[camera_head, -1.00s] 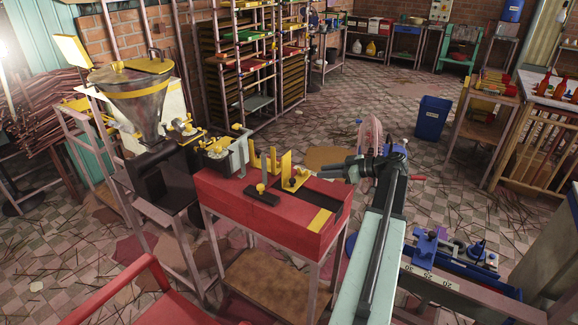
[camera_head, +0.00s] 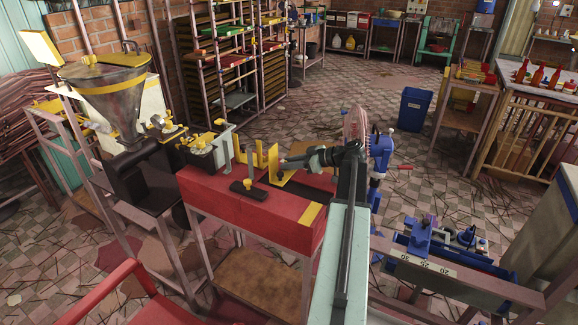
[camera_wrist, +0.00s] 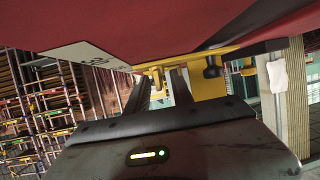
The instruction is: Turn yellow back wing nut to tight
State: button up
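Several small yellow wing nuts sit on the extruder's die end at the left in the head view, one at the back of the metal block (camera_head: 220,122) and others nearer the hopper. I cannot tell for sure which is the yellow back wing nut. My gripper (camera_head: 284,162) is over the red bench, right of these nuts and beside an upright yellow bracket (camera_head: 272,158). In the wrist view my gripper (camera_wrist: 160,82) has two dark fingers apart, with nothing held between them. Small yellow parts (camera_wrist: 157,76) show beyond the fingertips, too small to name.
The red bench (camera_head: 240,205) stands under my arm, with a black block and yellow post (camera_head: 248,188) in front. A steel hopper (camera_head: 110,95) is at the left. A blue bin (camera_head: 413,108) stands on the floor behind, and blue equipment (camera_head: 440,240) is at the right.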

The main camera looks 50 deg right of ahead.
grip_shut()
jog(key=shift+s+a+m+h, duration=0.1)
jog(key=shift+a+m+h, duration=0.05)
jog(key=shift+m+h, duration=0.45)
jog(key=shift+h, duration=0.4)
grip_release()
jog(key=shift+t, duration=0.3)
jog(key=p+v, duration=0.3)
jog(key=v, duration=0.4)
jog(key=shift+s+d+r, duration=0.1)
jog(key=shift+d+r, duration=0.15)
jog(key=shift+s, duration=0.2)
